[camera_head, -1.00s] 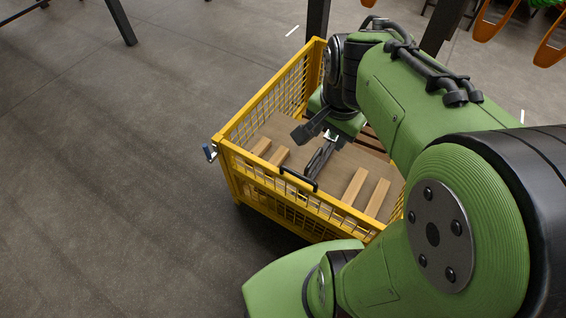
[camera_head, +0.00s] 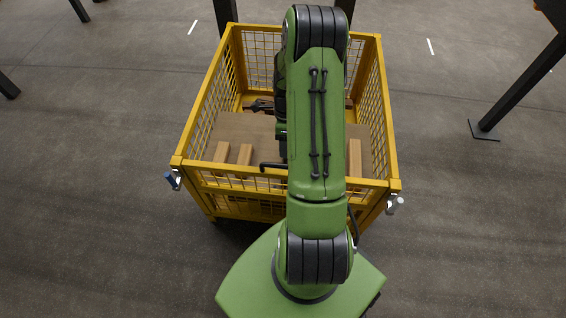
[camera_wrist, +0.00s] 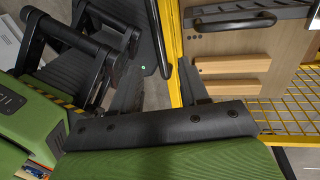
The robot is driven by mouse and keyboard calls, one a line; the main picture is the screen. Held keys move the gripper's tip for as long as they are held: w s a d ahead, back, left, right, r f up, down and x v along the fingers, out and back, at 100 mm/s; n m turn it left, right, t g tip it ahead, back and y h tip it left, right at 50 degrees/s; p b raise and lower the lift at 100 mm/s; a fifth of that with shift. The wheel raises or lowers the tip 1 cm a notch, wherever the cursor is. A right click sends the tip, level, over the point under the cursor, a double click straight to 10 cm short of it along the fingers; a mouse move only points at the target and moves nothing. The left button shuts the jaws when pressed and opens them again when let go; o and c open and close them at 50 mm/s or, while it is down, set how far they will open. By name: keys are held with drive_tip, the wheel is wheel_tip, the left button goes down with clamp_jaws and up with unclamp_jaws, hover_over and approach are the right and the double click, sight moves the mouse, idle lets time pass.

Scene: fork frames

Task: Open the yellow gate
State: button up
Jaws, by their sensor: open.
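The yellow gate (camera_head: 235,180) is the near mesh side of a yellow cage, standing upright below its top rail. My gripper (camera_wrist: 160,86) is open and empty. In the wrist view a yellow rail passes between its fingers; I cannot tell the height gap. In the head view dark gripper parts (camera_head: 262,106) show over the cage, left of my arm.
Inside the cage lies a brown board (camera_head: 240,128) with wooden blocks (camera_head: 245,154). Dark posts (camera_head: 225,12) stand behind the cage, and another dark post (camera_head: 520,85) stands at right.

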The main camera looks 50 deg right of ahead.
sight(285, 165)
drive_tip(key=f, duration=0.2)
drive_tip(key=f+b, duration=0.1)
drive_tip(key=f, duration=0.2)
drive_tip(key=s+a+f, duration=0.1)
drive_tip(key=f, duration=0.1)
drive_tip(key=shift+f+b, duration=0.3)
drive_tip(key=shift+b, duration=0.1)
clamp_jaws()
